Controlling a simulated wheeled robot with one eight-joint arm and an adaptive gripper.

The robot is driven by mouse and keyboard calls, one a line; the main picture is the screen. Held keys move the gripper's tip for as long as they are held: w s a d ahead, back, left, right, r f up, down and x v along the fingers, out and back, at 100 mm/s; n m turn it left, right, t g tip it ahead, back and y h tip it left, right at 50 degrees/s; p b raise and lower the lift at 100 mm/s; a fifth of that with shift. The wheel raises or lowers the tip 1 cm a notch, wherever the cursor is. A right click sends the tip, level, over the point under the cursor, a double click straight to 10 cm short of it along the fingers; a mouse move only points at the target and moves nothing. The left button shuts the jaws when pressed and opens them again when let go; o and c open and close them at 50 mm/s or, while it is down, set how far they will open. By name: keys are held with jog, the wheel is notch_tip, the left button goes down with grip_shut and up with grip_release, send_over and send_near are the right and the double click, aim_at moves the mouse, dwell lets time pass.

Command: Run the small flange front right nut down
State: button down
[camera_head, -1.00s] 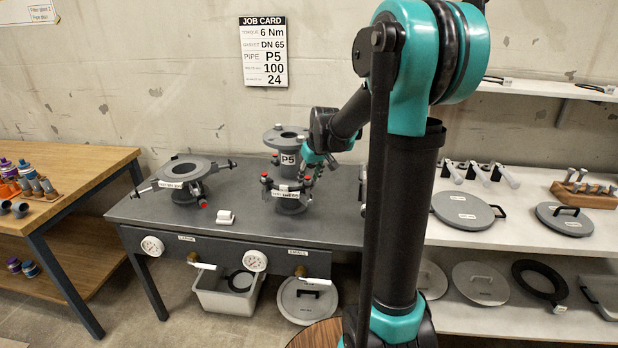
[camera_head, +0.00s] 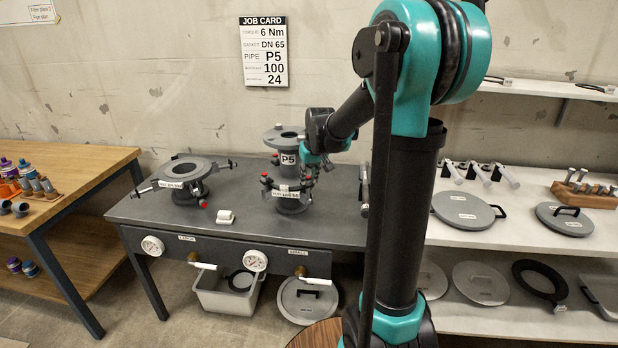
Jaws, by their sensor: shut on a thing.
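The small flange (camera_head: 288,208) stands on the grey bench, right of the large flange (camera_head: 184,176). Its dark ring carries red-tipped bolts and a white label on its front. My gripper (camera_head: 309,182) reaches in from the right and points down at the small flange's front right side. It is shut on the front right nut, which is too small and too covered by the fingers to see clearly. The pipe piece marked P5 (camera_head: 288,142) stands upright just behind the small flange.
A small white block (camera_head: 226,217) lies on the bench (camera_head: 250,188) between the flanges. Gauges and valve handles line the bench front. A white shelf with lids (camera_head: 470,211) is at right, a wooden table (camera_head: 75,170) at left. My arm hides the bench's right end.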

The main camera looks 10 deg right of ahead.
jog(key=c, duration=1.4)
grip_release()
jog(key=shift+o, duration=0.2)
jog(key=v, duration=1.2)
jog(key=s+d+f, duration=0.1)
jog(key=s+f, duration=0.6)
jog(key=s, duration=0.1)
jog(key=s+d+f+m, duration=0.1)
jog(key=s+f, duration=0.6)
jog(key=s, duration=0.1)
jog(key=s+d+f+m, duration=0.1)
jog(key=s+f, duration=0.6)
jog(key=s, duration=0.2)
jog(key=shift+d+f+h, duration=0.2)
jog(key=shift+d+h, duration=0.05)
jog(key=shift+h, duration=0.15)
jog(key=shift+c, duration=0.4)
